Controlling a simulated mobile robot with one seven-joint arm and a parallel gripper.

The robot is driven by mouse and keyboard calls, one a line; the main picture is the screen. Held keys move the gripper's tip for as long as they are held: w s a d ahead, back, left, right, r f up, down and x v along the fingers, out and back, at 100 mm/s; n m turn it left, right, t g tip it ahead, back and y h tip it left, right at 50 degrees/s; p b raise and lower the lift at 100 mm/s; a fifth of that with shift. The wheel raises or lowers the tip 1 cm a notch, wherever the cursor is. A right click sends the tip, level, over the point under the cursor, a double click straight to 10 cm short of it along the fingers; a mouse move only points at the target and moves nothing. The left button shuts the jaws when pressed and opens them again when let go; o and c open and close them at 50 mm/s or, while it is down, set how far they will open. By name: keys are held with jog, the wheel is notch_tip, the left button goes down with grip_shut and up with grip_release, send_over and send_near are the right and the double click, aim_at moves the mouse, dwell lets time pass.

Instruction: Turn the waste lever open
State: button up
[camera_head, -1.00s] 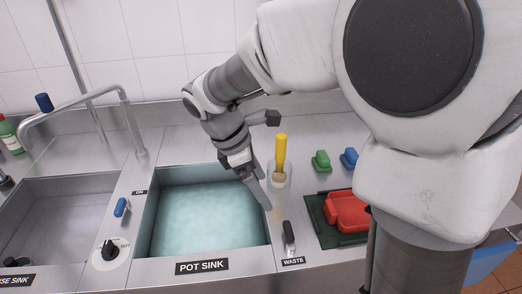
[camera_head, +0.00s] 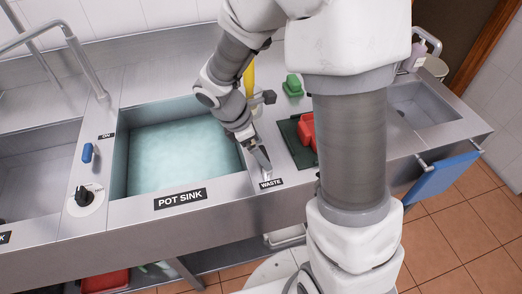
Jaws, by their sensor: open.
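The WASTE label (camera_head: 270,183) is on the steel counter edge, right of the pot sink. My gripper (camera_head: 264,163) points down just behind this label, with its open fingertips low over the counter at the waste lever's place. The small dark lever is mostly hidden by the fingers, so its angle and any contact cannot be told. The pot sink (camera_head: 186,205) holds pale blue-green water.
A blue lever (camera_head: 87,152) and a black knob (camera_head: 82,196) are left of the pot sink. A yellow-handled tool (camera_head: 249,76) stands behind my gripper. A green brush (camera_head: 293,85) and a red item (camera_head: 307,131) on a dark green tray lie to the right.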

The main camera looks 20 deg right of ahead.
jog(key=shift+d+f, duration=0.15)
jog(key=shift+f, duration=0.15)
jog(key=c, duration=1.2)
